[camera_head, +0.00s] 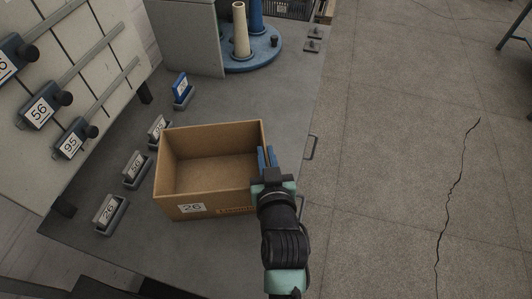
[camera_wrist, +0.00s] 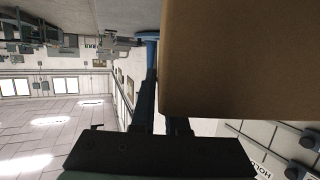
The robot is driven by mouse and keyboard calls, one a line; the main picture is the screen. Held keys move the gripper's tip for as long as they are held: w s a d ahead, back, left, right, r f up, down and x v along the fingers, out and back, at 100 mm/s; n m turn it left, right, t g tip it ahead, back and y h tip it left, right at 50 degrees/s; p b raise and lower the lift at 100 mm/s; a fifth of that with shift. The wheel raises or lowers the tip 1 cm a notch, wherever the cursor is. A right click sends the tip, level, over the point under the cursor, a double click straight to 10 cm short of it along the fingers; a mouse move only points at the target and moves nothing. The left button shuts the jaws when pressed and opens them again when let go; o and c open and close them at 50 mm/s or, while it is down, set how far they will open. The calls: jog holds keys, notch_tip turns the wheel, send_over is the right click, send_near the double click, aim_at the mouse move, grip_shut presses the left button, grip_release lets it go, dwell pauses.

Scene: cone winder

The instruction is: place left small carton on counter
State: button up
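One small open brown carton (camera_head: 211,202) with a "26" label on its front is over the grey counter (camera_head: 235,95); I cannot tell whether its base touches the surface. It looks empty and level. My gripper (camera_head: 267,158) is at the carton's right wall, with its blue fingers on either side of that wall and close together. In the wrist view, the carton (camera_wrist: 240,60) fills the upper right. One finger of my gripper (camera_wrist: 160,105) shows beside it, and the other is partly hidden behind it.
A blue round base with cones (camera_head: 252,54) is at the back. Bare counter lies in front of the carton.

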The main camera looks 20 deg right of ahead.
jog(key=o, duration=0.3)
jog(key=shift+r, duration=0.1)
jog(key=shift+s+r, duration=0.1)
jog(key=b+v, duration=0.1)
jog(key=v, duration=1.1)
